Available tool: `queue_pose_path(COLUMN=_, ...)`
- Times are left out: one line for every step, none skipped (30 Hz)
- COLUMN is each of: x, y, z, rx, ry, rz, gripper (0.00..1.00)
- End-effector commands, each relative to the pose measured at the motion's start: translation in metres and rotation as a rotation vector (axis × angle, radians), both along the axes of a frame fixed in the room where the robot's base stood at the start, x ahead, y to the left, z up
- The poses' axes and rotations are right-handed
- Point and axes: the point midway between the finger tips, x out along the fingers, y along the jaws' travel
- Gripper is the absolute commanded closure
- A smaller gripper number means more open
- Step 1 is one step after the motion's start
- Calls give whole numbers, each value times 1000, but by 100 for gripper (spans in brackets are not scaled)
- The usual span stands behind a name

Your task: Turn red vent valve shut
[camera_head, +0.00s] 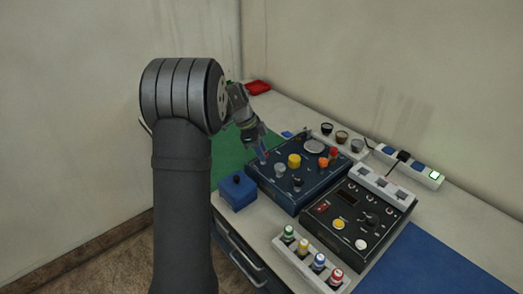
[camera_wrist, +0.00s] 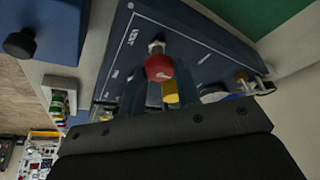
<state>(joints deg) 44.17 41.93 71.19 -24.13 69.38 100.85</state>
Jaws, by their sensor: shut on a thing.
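The red vent valve (camera_wrist: 158,68) is a round red knob on a metal stem, beside the printed word VENT on the blue panel (camera_wrist: 200,35) in the wrist view. My gripper (camera_head: 262,157) reaches down to the back left part of the blue panel box (camera_head: 290,205) in the head view. It is shut on the red vent valve, which it mostly hides there. How far the valve is turned cannot be told.
A blue block (camera_head: 237,191) with a black knob stands at left. A dark control box (camera_head: 355,222) is in front right.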

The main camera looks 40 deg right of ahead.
Motion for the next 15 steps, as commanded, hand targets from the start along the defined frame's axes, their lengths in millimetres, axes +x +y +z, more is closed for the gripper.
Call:
queue_pose_path(x=0, y=1, z=0, rx=1, ry=-1, rz=0, gripper=93)
queue_pose_path(x=0, y=1, z=0, rx=1, ry=-1, rz=0, gripper=93)
queue_pose_path(x=0, y=1, z=0, rx=1, ry=-1, rz=0, gripper=64)
queue_pose_path(x=0, y=1, z=0, rx=1, ry=-1, rz=0, gripper=58)
queue_pose_path(x=0, y=0, z=0, rx=1, ry=-1, rz=0, gripper=52)
queue_pose_path(x=0, y=0, z=0, rx=1, ry=-1, rz=0, gripper=48)
queue_pose_path(x=0, y=0, z=0, rx=1, ry=-1, rz=0, gripper=48)
queue_pose_path(x=0, y=0, z=0, rx=1, ry=-1, rz=0, gripper=48)
queue_pose_path(x=0, y=0, z=0, rx=1, ry=-1, rz=0, gripper=48)
queue_pose_path(x=0, y=0, z=0, rx=1, ry=-1, rz=0, gripper=48)
queue_pose_path(x=0, y=0, z=0, rx=1, ry=0, rz=1, gripper=48)
queue_pose_path(x=0, y=0, z=0, rx=1, ry=0, rz=1, gripper=48)
queue_pose_path(x=0, y=0, z=0, rx=1, ry=0, rz=1, gripper=48)
queue_pose_path(x=0, y=0, z=0, rx=1, ry=0, rz=1, gripper=48)
queue_pose_path(x=1, y=1, z=1, rx=0, ry=-1, rz=1, gripper=48)
